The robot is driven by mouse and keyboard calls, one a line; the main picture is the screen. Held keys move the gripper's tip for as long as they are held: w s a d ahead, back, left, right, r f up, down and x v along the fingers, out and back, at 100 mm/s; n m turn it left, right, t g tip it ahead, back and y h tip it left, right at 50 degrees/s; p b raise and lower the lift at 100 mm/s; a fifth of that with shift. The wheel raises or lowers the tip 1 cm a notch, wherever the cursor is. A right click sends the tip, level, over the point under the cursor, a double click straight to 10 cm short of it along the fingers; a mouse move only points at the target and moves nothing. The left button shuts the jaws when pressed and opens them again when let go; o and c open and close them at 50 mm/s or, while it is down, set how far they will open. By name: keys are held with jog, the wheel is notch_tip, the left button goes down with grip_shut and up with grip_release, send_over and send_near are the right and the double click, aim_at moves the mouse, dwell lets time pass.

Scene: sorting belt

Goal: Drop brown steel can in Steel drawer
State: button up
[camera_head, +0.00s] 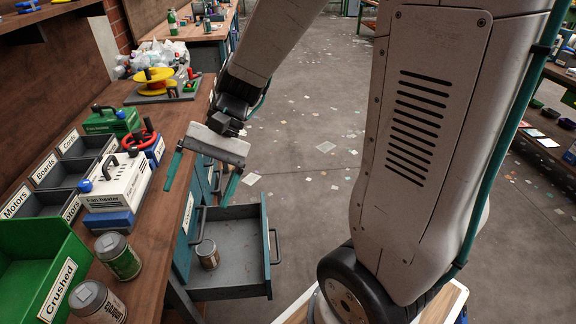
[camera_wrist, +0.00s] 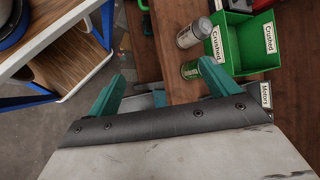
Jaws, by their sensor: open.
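An open grey drawer with teal sides (camera_head: 235,272) sticks out below the workbench; no label on it is legible. A small grey-brown can with a pale label (camera_head: 207,254) stands inside it near its left end. My gripper (camera_head: 198,195) is open and empty above the drawer, its teal fingers spread wide and pointing down. In the wrist view my gripper (camera_wrist: 163,88) shows both fingers apart with nothing between them. A green can (camera_head: 118,257) and a grey-brown can (camera_head: 97,303) stand on the bench; they also appear in the wrist view as a green can (camera_wrist: 189,71) and a greyish can (camera_wrist: 193,33).
A green bin labelled Crushed (camera_head: 35,260) stands at the bench's front left. Grey bins (camera_head: 45,203) labelled Motors, Boards and Cords lie behind it. A white fan heater (camera_head: 118,183) and a red-handled item (camera_head: 143,137) sit near the bench edge. The floor right of the drawer is open.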

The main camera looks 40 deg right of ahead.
jog(key=s+d+r+n+t+h, duration=0.2)
jog(key=s+d+r+h, duration=0.1)
jog(key=s, duration=0.3)
jog(key=s+d+r+n+t+h, duration=0.1)
jog(key=s+d+r+n+h, duration=0.2)
jog(key=s+d+r+h, duration=0.1)
jog(key=shift+s+d+t+h, duration=0.4)
jog(key=shift+s+d+h, duration=0.3)
jog(key=shift+s+d, duration=0.75)
jog(key=shift+s+a, duration=0.2)
jog(key=shift+a, duration=0.05)
